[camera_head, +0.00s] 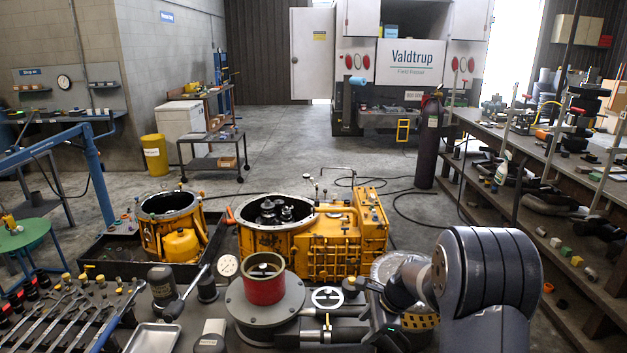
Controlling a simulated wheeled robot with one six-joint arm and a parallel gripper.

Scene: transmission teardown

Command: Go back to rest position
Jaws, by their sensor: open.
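My arm (485,272) stands at the front right. Its thick grey elbow is raised, and a thinner link reaches left to a dark wrist (398,292) low in the picture. I see nothing held at the visible end of the arm.
A yellow transmission housing (345,240) stands just beyond the arm. A smaller yellow housing (178,238) sits in a black tray at left. A red cylinder (264,287) stands on a grey round fixture (262,318). Wrenches (62,318) lie front left. A long workbench (560,150) lines the right.

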